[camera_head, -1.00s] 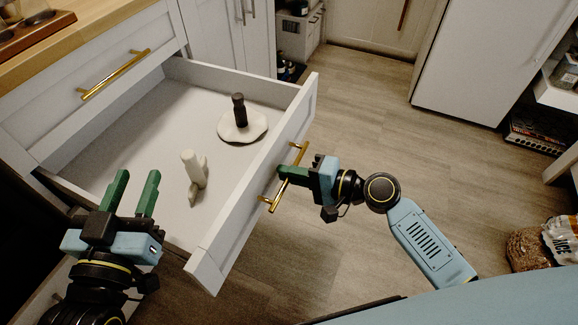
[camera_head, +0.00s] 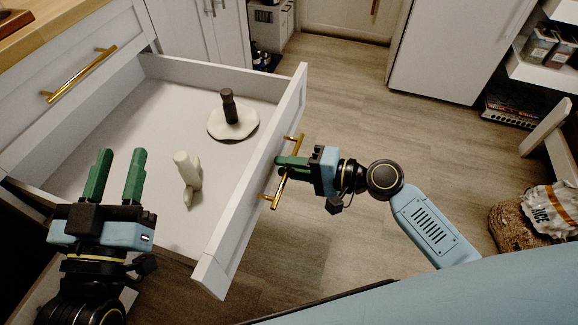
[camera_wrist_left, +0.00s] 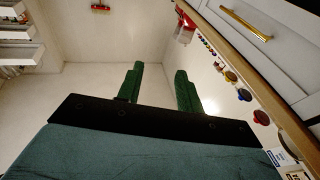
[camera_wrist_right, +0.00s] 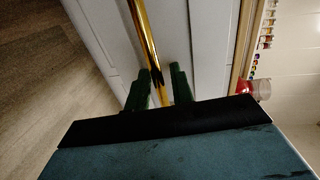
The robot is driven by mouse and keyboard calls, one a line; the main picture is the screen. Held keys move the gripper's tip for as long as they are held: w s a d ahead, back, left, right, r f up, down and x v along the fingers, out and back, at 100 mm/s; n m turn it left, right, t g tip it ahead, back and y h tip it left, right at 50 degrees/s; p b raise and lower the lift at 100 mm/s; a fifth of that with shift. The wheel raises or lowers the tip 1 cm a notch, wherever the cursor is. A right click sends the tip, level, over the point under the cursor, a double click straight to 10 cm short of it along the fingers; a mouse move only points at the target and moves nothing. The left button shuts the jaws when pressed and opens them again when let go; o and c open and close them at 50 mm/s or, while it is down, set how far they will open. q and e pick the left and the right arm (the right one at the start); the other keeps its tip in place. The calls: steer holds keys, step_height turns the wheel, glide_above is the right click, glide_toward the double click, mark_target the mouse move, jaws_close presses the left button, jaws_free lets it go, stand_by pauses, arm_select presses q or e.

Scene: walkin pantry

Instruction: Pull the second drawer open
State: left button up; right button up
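The second drawer (camera_head: 262,190) is pulled far out of the white cabinet, below a closed top drawer. Its gold bar handle (camera_head: 294,147) is on the front panel. My right gripper (camera_head: 281,167) is at the handle's middle, shut on it. In the right wrist view the handle (camera_wrist_right: 143,35) runs between the two green fingers (camera_wrist_right: 160,88). My left gripper (camera_head: 116,176) is open and empty, in front of the cabinet near the drawer's near side. The left wrist view shows its fingers (camera_wrist_left: 158,85) apart with nothing between them.
Inside the drawer are a pale dish with a dark pestle-like piece (camera_head: 230,108) and a small whitish object (camera_head: 188,178). A wooden counter (camera_head: 45,45) is at upper left. A rice bag (camera_head: 550,210) stands at right. The floor (camera_head: 390,125) beyond the drawer is clear.

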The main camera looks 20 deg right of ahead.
steer(key=shift+s, duration=0.1)
stand_by(0.3)
